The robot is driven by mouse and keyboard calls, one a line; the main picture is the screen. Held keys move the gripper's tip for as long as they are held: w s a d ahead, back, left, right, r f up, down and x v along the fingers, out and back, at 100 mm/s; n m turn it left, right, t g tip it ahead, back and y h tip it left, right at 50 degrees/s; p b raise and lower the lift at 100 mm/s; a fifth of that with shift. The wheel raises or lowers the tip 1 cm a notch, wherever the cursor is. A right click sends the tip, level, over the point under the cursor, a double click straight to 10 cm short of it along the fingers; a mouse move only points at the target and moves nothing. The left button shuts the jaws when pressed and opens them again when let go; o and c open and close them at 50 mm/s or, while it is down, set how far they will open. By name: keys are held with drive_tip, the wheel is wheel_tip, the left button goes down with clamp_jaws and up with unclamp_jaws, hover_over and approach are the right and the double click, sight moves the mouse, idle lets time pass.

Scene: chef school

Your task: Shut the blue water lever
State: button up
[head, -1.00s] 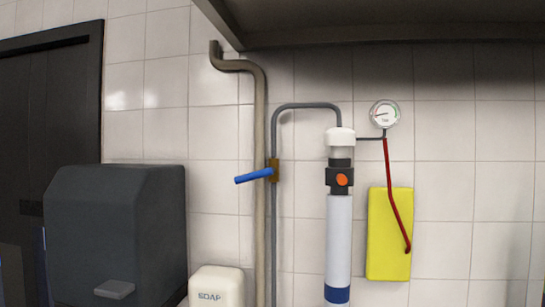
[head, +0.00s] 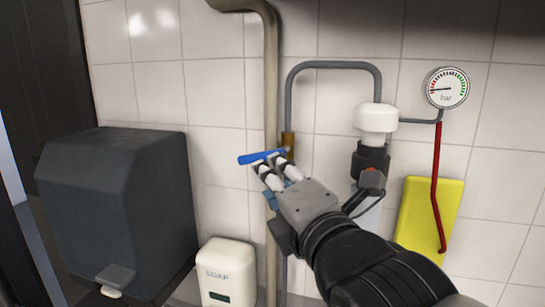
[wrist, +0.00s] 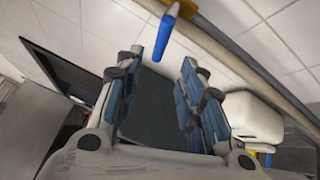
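The blue water lever (head: 258,157) sticks out to the left, roughly level, from a brass valve body (head: 288,142) on the thin grey pipe. My gripper (head: 271,165) is just below and in front of the lever in the head view, and its fingertips partly overlap the lever's right part. In the wrist view the fingers of my gripper (wrist: 158,85) are spread open with nothing between them. The lever (wrist: 165,34) shows just past the fingertips, in line with the gap. Whether a fingertip touches it I cannot tell.
A thick beige pipe (head: 271,90) runs beside the valve. A dark dispenser box (head: 115,200) and a white soap dispenser (head: 227,272) are on the left. A filter column with a white cap (head: 376,118), a gauge (head: 446,88) and a yellow panel (head: 415,212) are on the right.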

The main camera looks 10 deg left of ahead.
sight(256, 158)
drive_tip(key=p+x, duration=0.2)
drive_tip(key=x, duration=1)
drive_tip(key=shift+r, duration=0.1)
drive_tip(key=shift+c, duration=0.6)
clamp_jaws()
